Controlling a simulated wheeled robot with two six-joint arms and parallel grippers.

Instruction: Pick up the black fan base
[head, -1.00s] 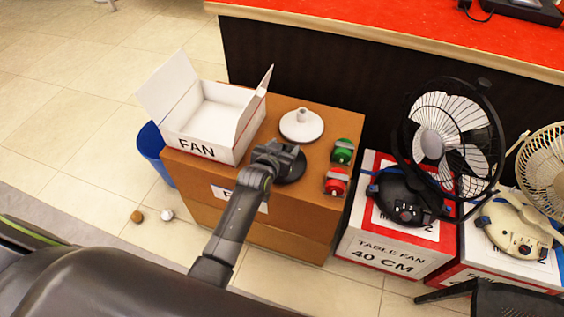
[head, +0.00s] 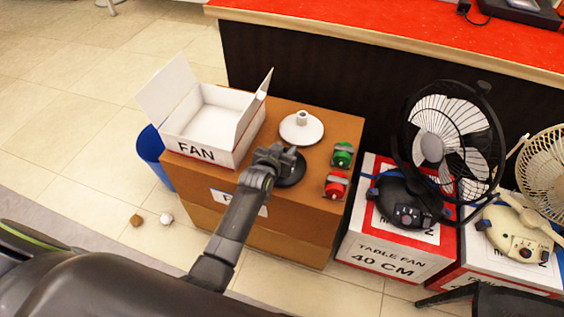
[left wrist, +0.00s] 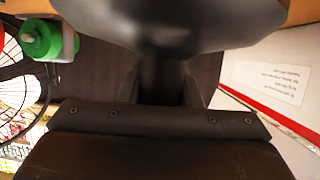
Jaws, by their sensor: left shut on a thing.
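The black fan base (head: 291,174) is a dark round disc with a stem, at the front middle of the brown cardboard box. My left gripper (head: 284,157) is shut on its stem and partly hides it from above. In the left wrist view the base's dark disc (left wrist: 170,22) fills the top, and its stem runs down between the fingers of the gripper (left wrist: 163,85). I cannot tell whether the base touches the box top. My right gripper is not in view.
A white fan base (head: 301,130) stands just behind. A green item (head: 342,154) and a red item (head: 336,185) lie to the right. An open white FAN box (head: 205,125) stands left. Black (head: 405,205) and cream (head: 520,232) fans stand on boxes at right. A blue bin (head: 152,155) is left.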

